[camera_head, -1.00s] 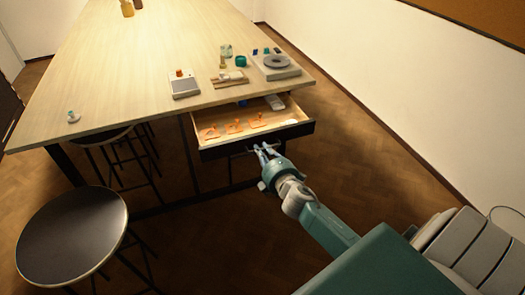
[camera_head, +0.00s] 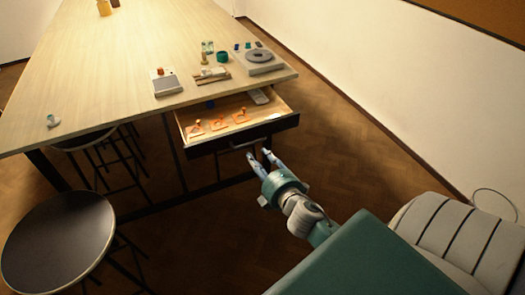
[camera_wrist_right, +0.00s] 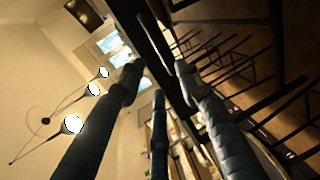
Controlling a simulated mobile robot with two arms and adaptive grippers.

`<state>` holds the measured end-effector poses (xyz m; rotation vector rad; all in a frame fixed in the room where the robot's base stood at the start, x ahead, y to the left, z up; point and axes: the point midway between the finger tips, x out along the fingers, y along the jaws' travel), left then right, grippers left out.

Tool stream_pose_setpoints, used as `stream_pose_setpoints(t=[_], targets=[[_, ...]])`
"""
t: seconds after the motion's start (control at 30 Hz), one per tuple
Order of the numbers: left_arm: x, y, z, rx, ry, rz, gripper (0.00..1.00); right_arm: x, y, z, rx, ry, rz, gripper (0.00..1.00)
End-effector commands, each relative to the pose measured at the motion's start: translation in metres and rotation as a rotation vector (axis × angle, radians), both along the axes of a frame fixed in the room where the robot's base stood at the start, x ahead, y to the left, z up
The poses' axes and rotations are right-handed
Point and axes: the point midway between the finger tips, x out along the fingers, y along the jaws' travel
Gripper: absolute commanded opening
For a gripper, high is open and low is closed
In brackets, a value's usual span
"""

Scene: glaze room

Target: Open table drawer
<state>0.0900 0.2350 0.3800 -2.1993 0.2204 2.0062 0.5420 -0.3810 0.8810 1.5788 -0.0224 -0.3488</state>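The table drawer (camera_head: 288,121) stands pulled out under the near right end of the long wooden table (camera_head: 112,96). It has a dark front and a pale wooden inside, with several orange items (camera_head: 218,121) in it. A thin handle (camera_head: 238,147) shows on its front. My right gripper (camera_head: 258,155) is just in front of and right of the handle, its fingers spread and empty. In the right wrist view its fingers (camera_wrist_right: 155,85) stand apart with nothing between them. A dark bar crosses beyond them, likely the drawer front. My left gripper is out of view.
A round dark stool (camera_head: 58,240) stands at the lower left, another (camera_head: 85,139) is partly under the table. A scale (camera_head: 167,84), a small turntable (camera_head: 258,62) and small jars stand on the table above the drawer.

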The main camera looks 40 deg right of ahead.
Motion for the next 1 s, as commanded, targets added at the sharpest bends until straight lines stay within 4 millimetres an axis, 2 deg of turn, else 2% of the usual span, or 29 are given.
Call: stream_pose_setpoints(t=[0.1, 0.23, 0.8, 0.9, 0.97, 1.0], targets=[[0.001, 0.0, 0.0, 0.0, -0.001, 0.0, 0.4, -0.016, 0.004, 0.002, 0.001, 0.002, 0.0, 0.34], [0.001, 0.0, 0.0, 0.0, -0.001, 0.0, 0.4, -0.023, 0.006, 0.005, 0.0, 0.0, 0.0, 0.34], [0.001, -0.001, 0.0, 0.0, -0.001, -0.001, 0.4, -0.024, 0.006, 0.004, 0.001, 0.001, 0.0, 0.34], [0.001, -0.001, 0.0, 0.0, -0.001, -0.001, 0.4, -0.026, 0.006, -0.01, 0.025, 0.022, -0.006, 0.34], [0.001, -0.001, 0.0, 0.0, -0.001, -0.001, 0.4, -0.029, 0.006, -0.032, 0.064, 0.052, -0.016, 0.34], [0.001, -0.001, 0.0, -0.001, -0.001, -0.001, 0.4, -0.033, 0.007, -0.052, 0.1, 0.082, -0.026, 0.34]])
